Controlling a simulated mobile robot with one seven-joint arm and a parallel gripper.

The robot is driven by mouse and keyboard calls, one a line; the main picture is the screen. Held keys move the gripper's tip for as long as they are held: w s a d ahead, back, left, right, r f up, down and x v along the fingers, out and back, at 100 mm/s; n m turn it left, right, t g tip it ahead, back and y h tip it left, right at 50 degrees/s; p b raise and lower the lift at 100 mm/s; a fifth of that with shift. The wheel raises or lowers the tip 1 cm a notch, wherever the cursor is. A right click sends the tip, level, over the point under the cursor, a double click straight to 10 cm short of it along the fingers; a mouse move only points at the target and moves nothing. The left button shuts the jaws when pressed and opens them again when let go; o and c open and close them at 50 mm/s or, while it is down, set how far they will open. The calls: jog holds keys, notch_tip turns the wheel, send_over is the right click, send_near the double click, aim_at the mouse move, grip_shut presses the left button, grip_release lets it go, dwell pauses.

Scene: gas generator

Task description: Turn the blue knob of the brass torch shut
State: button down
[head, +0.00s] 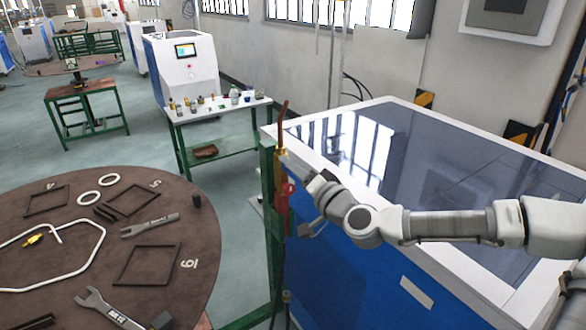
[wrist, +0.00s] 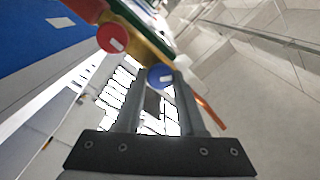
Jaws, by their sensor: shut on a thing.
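The brass torch (head: 282,158) hangs upright at the corner of the blue and white cabinet, with a copper-coloured tube rising from its top. In the wrist view its brass body (wrist: 148,42) runs diagonally across the top. The blue knob (wrist: 160,76) is a round disc with a white mark, between my fingertips; in the head view I cannot make it out. The red knob (wrist: 111,38) sits beside it on the torch, clear of my fingers. My gripper (wrist: 158,80) is shut on the blue knob, coming from the right in the head view (head: 312,192).
The cabinet's glossy dark top (head: 400,155) lies under my arm. A round brown table (head: 215,240) with wrenches and frames stands at the left. A green-framed bench (head: 222,113) with small bottles stands behind. Open floor lies between them.

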jog(key=m, duration=1.1)
jog(key=shift+f, duration=0.15)
dwell(0.3)
jog(key=c, duration=0.5)
grip_release()
